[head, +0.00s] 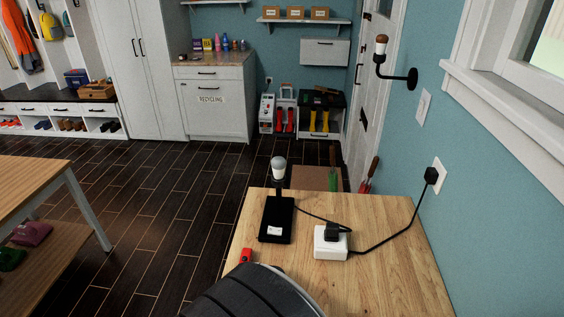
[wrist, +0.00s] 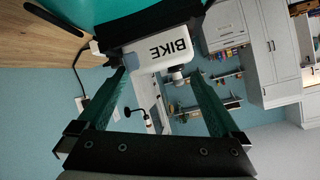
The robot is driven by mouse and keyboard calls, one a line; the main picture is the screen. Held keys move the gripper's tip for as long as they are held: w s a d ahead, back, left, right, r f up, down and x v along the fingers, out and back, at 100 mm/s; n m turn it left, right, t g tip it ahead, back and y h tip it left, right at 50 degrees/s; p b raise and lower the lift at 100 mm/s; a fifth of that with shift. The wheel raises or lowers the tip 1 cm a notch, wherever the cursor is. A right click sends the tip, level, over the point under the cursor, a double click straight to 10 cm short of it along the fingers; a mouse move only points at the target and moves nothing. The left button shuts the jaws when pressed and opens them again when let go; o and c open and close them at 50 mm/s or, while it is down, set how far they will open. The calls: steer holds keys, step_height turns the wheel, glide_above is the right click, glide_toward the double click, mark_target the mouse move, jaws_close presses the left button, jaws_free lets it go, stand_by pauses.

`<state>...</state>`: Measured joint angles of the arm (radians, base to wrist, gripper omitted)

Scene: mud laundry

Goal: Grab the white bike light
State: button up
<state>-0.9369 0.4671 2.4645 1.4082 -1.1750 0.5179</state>
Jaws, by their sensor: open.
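The white bike light (wrist: 162,50), a white block with the word BIKE on it, shows in the upper middle of the wrist view. I cannot make out the bike light or the gripper in the head view.
The wooden worktop (head: 375,275) holds a black box (head: 277,218), a white plug block (head: 330,243) with a black cable to the wall outlet, and a red item (head: 246,255). A large dark ridged shape (head: 250,292) covers its front edge. The worktop's right part is clear.

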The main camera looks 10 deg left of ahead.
steer(key=s+n+t, duration=0.1)
steer(key=s, duration=0.1)
steer(key=s+n+t, duration=0.1)
steer(key=s+n, duration=0.1)
steer(key=s+a+f+n+t, duration=0.1)
steer(key=s, duration=0.1)
steer(key=shift+a+n, duration=0.1)
steer(key=shift+n, duration=0.3)
steer(key=shift+s+f+y, duration=0.2)
steer(key=shift+f+y, duration=0.05)
steer(key=shift+y, duration=0.05)
steer(key=x, duration=0.4)
steer(key=shift+w, duration=0.3)
steer(key=c, duration=1.3)
